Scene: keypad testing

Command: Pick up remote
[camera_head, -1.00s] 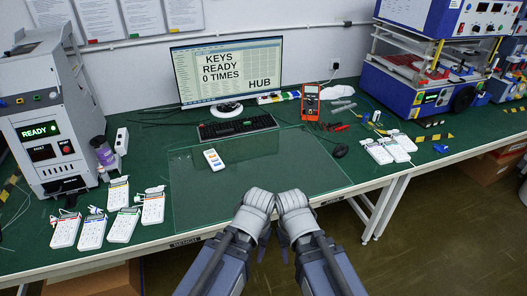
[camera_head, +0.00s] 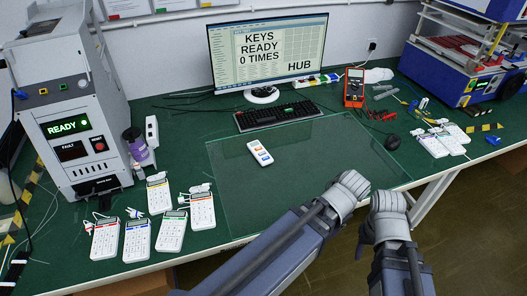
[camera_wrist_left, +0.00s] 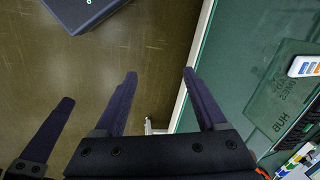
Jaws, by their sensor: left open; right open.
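The white remote (camera_head: 260,152) with orange and blue buttons lies on the glass mat (camera_head: 300,175), left of its middle. It also shows at the right edge of the left wrist view (camera_wrist_left: 304,66), partly cut off. My left gripper (camera_head: 350,188) is over the mat's front right part, right of and nearer than the remote, and apart from it. In the left wrist view its two dark fingers (camera_wrist_left: 160,74) are spread with nothing between them. My right gripper (camera_head: 385,208) is beside it, past the table's front edge. It is open and I see nothing held.
Several white keypads (camera_head: 138,238) lie at the left by the grey test machine (camera_head: 75,120); more (camera_head: 440,140) lie at the right. The mat around the remote is clear.

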